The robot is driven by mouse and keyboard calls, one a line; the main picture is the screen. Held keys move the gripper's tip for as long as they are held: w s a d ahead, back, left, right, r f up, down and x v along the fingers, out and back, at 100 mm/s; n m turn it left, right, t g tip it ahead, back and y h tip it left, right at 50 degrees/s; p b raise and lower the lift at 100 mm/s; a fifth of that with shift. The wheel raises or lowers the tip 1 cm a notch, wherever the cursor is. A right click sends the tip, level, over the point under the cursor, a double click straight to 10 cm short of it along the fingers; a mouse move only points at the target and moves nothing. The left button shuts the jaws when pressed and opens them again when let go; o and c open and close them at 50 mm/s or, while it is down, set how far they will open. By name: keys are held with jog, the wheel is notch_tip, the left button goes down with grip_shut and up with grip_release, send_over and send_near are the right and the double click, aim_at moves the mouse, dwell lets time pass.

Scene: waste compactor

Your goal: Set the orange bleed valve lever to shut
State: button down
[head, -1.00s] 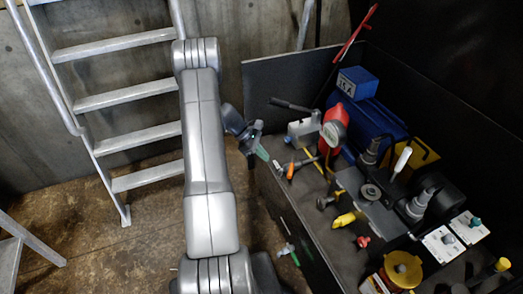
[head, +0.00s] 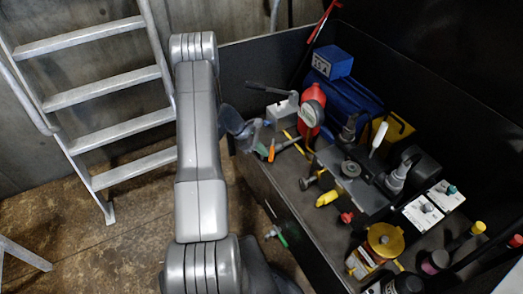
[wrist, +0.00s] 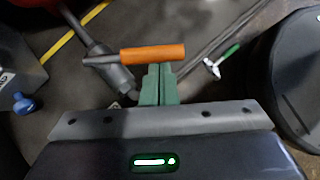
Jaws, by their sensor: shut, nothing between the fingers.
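The orange bleed valve lever (head: 271,152) is on a grey metal pipe at the left edge of the dark bench. In the wrist view the orange lever (wrist: 155,53) lies level across the picture, and its pipe fitting (wrist: 108,65) runs at a slant to it. My gripper (wrist: 160,70) has its green fingers together with nothing between them. The fingertips are right at the lever's near side; I cannot tell whether they touch it. In the head view my gripper (head: 262,149) is just left of the lever, its tips partly hidden.
A green-handled valve (head: 281,238) sits low on the bench's front face. In the wrist view a blue knob (wrist: 24,104) is at left and a dark round body (wrist: 300,75) at right.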

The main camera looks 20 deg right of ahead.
aim_at(272, 155)
jog(key=shift+s+d+f+n+t+b, duration=0.1)
jog(key=shift+s+d+n+t+b, duration=0.3)
jog(key=shift+b, duration=0.45)
jog(key=n+b, duration=0.1)
jog(key=s+n+t+b, duration=0.1)
jog(key=b, duration=0.1)
jog(key=shift+d+f+h, duration=0.25)
jog(key=shift+d+h, duration=0.1)
jog(key=shift+h, duration=0.05)
jog(key=n+t+b, duration=0.1)
jog(key=b, duration=0.2)
jog(key=shift+s+d+n, duration=0.3)
jog(key=shift+s+d, duration=0.05)
jog(key=shift+d, duration=0.05)
jog(key=shift+s+d+r+n+t+b, duration=0.15)
jog(key=shift+s+d+n+t+b, duration=0.25)
jog(key=shift+b, duration=0.65)
jog(key=shift+s+d+r+n+t+b, duration=0.1)
jog(key=shift+d+r+n+t+b, duration=0.1)
jog(key=shift+d+n+b, duration=0.6)
jog(key=shift+a+m, duration=0.15)
jog(key=shift+m, duration=0.25)
